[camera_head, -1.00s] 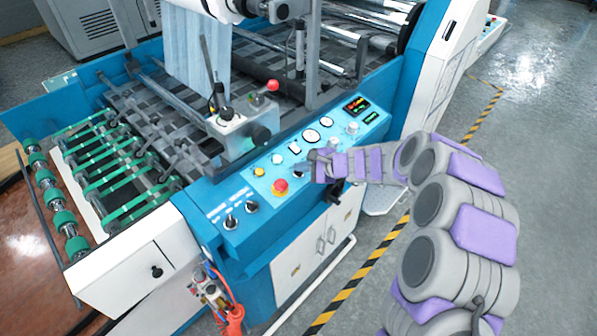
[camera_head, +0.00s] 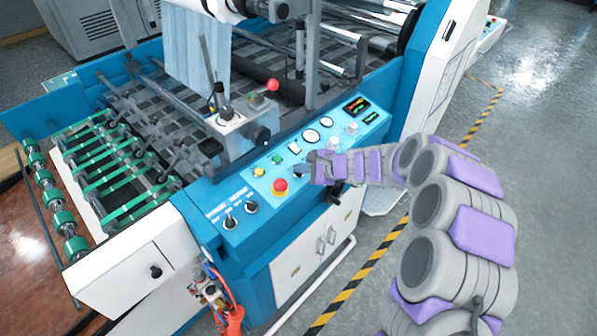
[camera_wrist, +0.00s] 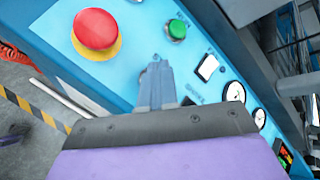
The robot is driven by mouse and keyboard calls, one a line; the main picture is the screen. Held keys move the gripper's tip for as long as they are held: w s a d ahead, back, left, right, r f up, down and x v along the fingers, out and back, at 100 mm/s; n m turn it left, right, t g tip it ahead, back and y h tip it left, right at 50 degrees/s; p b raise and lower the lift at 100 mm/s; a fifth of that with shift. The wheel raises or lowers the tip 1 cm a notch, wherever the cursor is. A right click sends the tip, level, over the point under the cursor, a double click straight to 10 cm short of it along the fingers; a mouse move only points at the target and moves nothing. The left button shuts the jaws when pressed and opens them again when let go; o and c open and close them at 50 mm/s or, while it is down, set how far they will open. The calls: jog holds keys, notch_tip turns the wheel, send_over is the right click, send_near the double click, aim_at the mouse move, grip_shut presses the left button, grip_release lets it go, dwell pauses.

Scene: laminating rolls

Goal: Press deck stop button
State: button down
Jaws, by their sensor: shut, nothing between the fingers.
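A large red mushroom button (camera_head: 280,186) with a yellow ring sits on the blue control panel (camera_head: 290,212) of the machine. It shows large at the upper left of the wrist view (camera_wrist: 95,29). A small green button (camera_head: 276,159) is up the panel from it, also at top centre in the wrist view (camera_wrist: 177,29). A small yellow-orange button (camera_head: 258,171) lies left of the green one. My gripper (camera_head: 303,170) is shut and empty over the panel, right of the red button; its fingertips show in the wrist view (camera_wrist: 155,72), apart from both buttons in the picture. Fingertip contact with the panel cannot be told.
Round gauges (camera_head: 311,136) and a dark display (camera_head: 357,106) are farther right on the panel. Two switches (camera_head: 231,222) sit at its left end. A lever with a red ball (camera_head: 271,86) rises behind the panel. The floor (camera_head: 510,130) at right is open.

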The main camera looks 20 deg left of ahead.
jog(key=shift+r, duration=0.1)
jog(key=shift+d+r+p, duration=0.25)
jog(key=shift+r+p, duration=0.25)
jog(key=shift+r, duration=0.2)
jog(key=r+p, duration=0.2)
jog(key=r, duration=0.1)
jog(key=d+r+p, duration=0.1)
jog(key=shift+s+r, duration=0.25)
jog(key=shift+r, duration=0.15)
dwell(0.6)
